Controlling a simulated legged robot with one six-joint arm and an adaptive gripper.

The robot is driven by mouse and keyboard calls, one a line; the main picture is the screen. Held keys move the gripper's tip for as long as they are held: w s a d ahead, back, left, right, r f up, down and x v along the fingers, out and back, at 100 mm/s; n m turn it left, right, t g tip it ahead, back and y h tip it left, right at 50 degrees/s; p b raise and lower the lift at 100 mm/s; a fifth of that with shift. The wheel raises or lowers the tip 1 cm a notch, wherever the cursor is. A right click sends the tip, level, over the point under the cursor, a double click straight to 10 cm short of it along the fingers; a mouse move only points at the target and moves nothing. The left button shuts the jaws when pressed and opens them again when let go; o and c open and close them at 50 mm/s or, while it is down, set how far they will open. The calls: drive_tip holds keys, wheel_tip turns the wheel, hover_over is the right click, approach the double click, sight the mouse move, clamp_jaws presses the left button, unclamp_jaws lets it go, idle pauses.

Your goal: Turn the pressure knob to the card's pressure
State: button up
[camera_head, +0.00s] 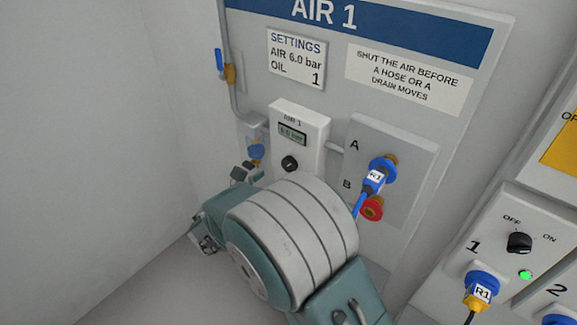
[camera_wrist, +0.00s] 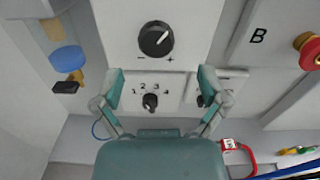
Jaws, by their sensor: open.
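The black pressure knob (camera_head: 289,163) sits on the white regulator box (camera_head: 312,120), under a small display (camera_head: 292,134) whose digits I cannot read surely. In the wrist view the knob (camera_wrist: 156,39) has minus and plus marks below it, and its white pointer line aims to the upper right. The settings card (camera_head: 297,59) reads AIR 6.0 bar, OIL 1. My gripper (camera_wrist: 161,85) is open and empty, its two teal fingers apart. In the wrist view the knob is above and between the fingertips, not held. My arm mostly hides the gripper in the head view.
A 1-to-4 selector (camera_wrist: 150,102) lies below the knob, between my fingers. A switch box (camera_head: 497,250) stands further right.

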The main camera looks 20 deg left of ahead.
sight(286, 166)
drive_tip(key=x, duration=0.3)
drive_tip(key=a+x, duration=0.1)
drive_tip(key=x, duration=0.1)
drive_tip(key=shift+w+f, duration=0.15)
drive_tip(key=shift+w, duration=0.05)
drive_tip(key=shift+w+d, duration=0.3)
drive_tip(key=shift+d, duration=0.25)
drive_tip(key=shift+a, duration=0.2)
drive_tip(key=c, duration=1.1)
